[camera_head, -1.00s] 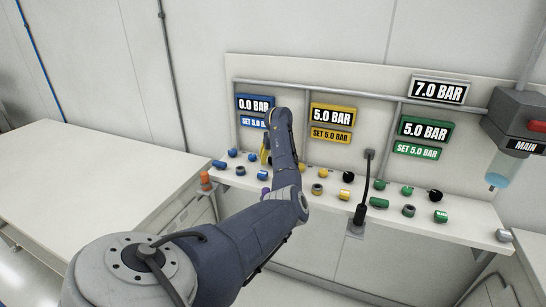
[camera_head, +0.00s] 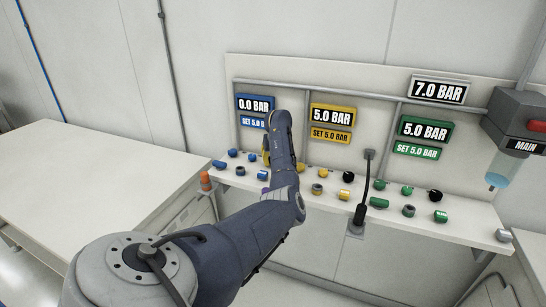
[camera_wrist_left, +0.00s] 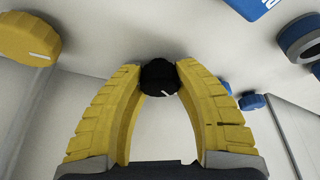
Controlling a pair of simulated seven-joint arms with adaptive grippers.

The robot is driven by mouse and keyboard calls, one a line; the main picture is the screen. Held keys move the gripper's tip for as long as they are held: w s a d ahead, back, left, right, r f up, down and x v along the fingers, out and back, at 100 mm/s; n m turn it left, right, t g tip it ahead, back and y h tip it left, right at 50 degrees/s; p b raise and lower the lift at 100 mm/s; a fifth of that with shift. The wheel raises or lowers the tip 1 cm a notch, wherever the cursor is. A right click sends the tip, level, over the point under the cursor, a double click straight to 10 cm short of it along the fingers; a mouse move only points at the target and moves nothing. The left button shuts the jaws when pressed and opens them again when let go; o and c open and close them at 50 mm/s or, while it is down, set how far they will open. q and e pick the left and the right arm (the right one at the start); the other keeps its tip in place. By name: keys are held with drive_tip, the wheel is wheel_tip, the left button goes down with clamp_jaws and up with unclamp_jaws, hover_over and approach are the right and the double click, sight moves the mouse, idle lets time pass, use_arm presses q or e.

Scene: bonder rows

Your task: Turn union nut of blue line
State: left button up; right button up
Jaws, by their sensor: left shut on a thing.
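My left gripper (camera_wrist_left: 158,68) is shut on a black knob (camera_wrist_left: 159,78) with a white mark, on the blue line's side of the bench. In the head view my own arm hides most of the gripper; only a yellow bit of it shows. A blue and grey ring-shaped fitting, perhaps the union nut, stands apart from the gripper in the head view (camera_head: 240,171) and at the upper right of the wrist view (camera_wrist_left: 301,42). The blue display (camera_head: 255,104) reads 0.0 BAR. My right gripper is not in view.
Blue knobs (camera_head: 233,153) stand left of my arm. Yellow fittings (camera_head: 323,173) and green fittings (camera_head: 379,203) line the shelf to the right. The left table (camera_head: 85,185) is bare.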

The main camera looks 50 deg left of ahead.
use_arm(q)
drive_tip(key=shift+c, duration=0.9)
drive_tip(key=shift+m, duration=0.3)
drive_tip(key=m, duration=0.2)
drive_tip(key=m+t+h, duration=0.1)
drive_tip(key=m, duration=0.1)
drive_tip(key=shift+m+t, duration=0.3)
drive_tip(key=m+h, duration=0.1)
drive_tip(key=m, duration=0.2)
drive_tip(key=m+h, duration=0.1)
drive_tip(key=m, duration=0.2)
drive_tip(key=shift+t+h, duration=0.3)
drive_tip(key=shift+t, duration=0.1)
drive_tip(key=shift+r, duration=0.1)
drive_tip(key=o, duration=1.3)
drive_tip(key=v, duration=1.1)
drive_tip(key=shift+s+r, duration=0.15)
drive_tip(key=shift+r, duration=0.25)
drive_tip(key=shift+a, duration=0.1)
